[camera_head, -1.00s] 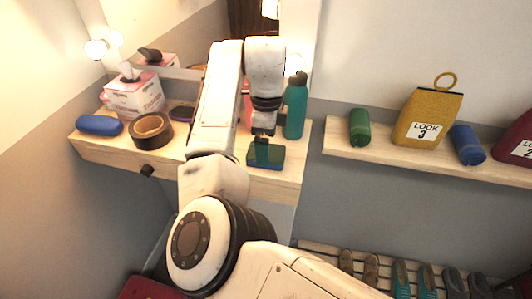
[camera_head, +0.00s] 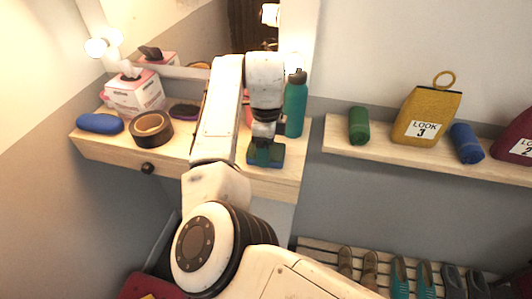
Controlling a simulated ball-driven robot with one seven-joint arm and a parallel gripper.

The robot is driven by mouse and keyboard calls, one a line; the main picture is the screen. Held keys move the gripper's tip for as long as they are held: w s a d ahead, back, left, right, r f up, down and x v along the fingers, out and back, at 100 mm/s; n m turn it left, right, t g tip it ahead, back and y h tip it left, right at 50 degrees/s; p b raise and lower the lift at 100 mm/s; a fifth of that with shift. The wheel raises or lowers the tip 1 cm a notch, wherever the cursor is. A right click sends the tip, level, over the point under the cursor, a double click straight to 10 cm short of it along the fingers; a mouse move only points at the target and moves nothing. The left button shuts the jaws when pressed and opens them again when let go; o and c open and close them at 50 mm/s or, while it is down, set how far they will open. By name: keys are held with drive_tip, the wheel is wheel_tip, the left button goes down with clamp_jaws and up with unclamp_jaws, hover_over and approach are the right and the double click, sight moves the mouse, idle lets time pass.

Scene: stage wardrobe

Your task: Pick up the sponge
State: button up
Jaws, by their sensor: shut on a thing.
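The sponge (camera_head: 279,157) is a small block with blue and green parts near the front right edge of the wooden dressing shelf (camera_head: 225,172). My gripper (camera_head: 263,146) comes down over it from above and is shut on it. The fingers and the upper part of the sponge partly hide each other. I cannot tell whether the sponge still touches the shelf.
A teal bottle (camera_head: 295,105) stands close behind the gripper on the right. A tape roll (camera_head: 152,130), a blue case (camera_head: 99,123), a tissue box (camera_head: 134,91) and a dark brush (camera_head: 185,111) lie to the left. The mirror (camera_head: 190,30) is behind.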

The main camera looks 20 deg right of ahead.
drive_tip(key=shift+c, duration=0.8)
drive_tip(key=shift+r, duration=0.1)
drive_tip(key=shift+r+b, duration=0.3)
drive_tip(key=shift+r, duration=0.3)
drive_tip(key=s+a+r+b, duration=0.1)
drive_tip(key=s+a+r, duration=0.4)
drive_tip(key=s+r, duration=0.6)
drive_tip(key=shift+s+r, duration=0.35)
drive_tip(key=shift+s, duration=0.7)
